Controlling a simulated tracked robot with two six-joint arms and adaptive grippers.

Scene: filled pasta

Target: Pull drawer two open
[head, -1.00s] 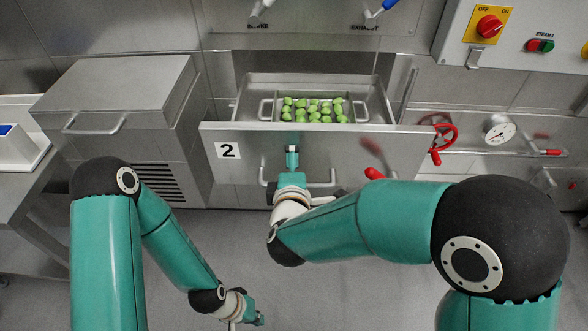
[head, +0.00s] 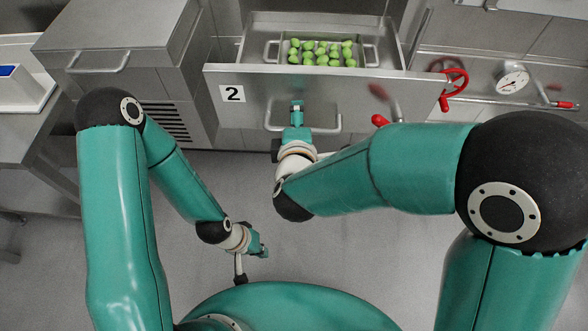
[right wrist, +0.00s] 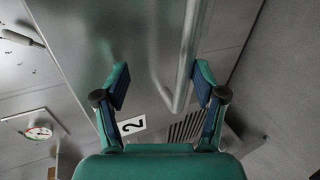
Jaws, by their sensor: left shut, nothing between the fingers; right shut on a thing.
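Drawer two is a steel drawer with a wide front panel (head: 245,112) and a white label "2" (head: 232,94). It stands open in the head view, showing a pan of green filled pasta (head: 320,52) inside. Its bar handle (head: 326,131) runs across the lower front. My right gripper (head: 297,106) is at the handle's left part and shut on it. In the right wrist view the handle bar (right wrist: 186,62) passes between the two fingers. My left gripper (head: 263,248) is shut and empty, low over the floor, away from the drawer.
A steel cabinet (head: 115,35) with its own handle stands left of the drawer. A red valve wheel (head: 454,83) and a gauge (head: 512,78) are at the right. The grey floor (head: 370,235) below the drawer is clear apart from my arms.

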